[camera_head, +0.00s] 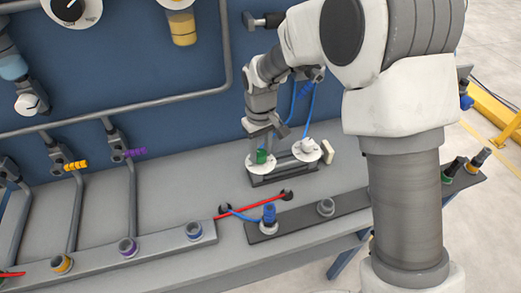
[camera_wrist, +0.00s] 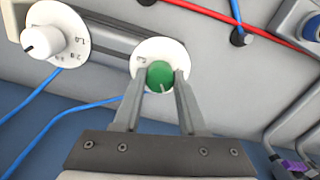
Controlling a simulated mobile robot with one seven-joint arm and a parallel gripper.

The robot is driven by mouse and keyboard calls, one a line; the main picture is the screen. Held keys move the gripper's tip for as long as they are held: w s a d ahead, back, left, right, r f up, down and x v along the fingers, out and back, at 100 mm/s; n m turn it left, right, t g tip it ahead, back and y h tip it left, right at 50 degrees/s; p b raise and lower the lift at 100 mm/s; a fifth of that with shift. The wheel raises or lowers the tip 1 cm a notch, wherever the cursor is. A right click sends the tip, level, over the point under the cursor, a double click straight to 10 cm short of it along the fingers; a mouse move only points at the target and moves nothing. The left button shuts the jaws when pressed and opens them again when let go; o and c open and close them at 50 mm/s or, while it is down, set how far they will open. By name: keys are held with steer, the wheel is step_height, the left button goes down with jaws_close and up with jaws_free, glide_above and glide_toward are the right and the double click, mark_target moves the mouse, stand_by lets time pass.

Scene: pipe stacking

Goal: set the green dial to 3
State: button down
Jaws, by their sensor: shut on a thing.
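The green dial (camera_wrist: 161,76) is a round green knob on a white disc (camera_wrist: 146,50) with small dark markings. It also shows in the head view (camera_head: 261,157) on a low grey stand on the bench. My gripper (camera_wrist: 162,82) has one finger on each side of the green knob and is shut on it. In the head view my gripper (camera_head: 262,146) comes down onto the dial from above. A pale pointer line is on the knob's lower part in the wrist view. The number it points at cannot be read, and the fingers hide part of the disc.
A white dial (camera_wrist: 46,38) sits beside the green one on the same stand. Blue cables (camera_head: 305,105) run close by. A red rod (camera_head: 250,207) lies in front, near a rail with sockets (camera_head: 326,207). The blue panel (camera_head: 190,95) stands behind.

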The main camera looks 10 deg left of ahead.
mark_target(261, 153)
steer(key=m, duration=0.4)
steer(key=shift+m, duration=1.7)
steer(key=shift+c, duration=2.3)
jaws_free()
step_height(261, 153, up, 18)
steer(key=p, duration=0.2)
steer(key=shift+f, duration=0.25)
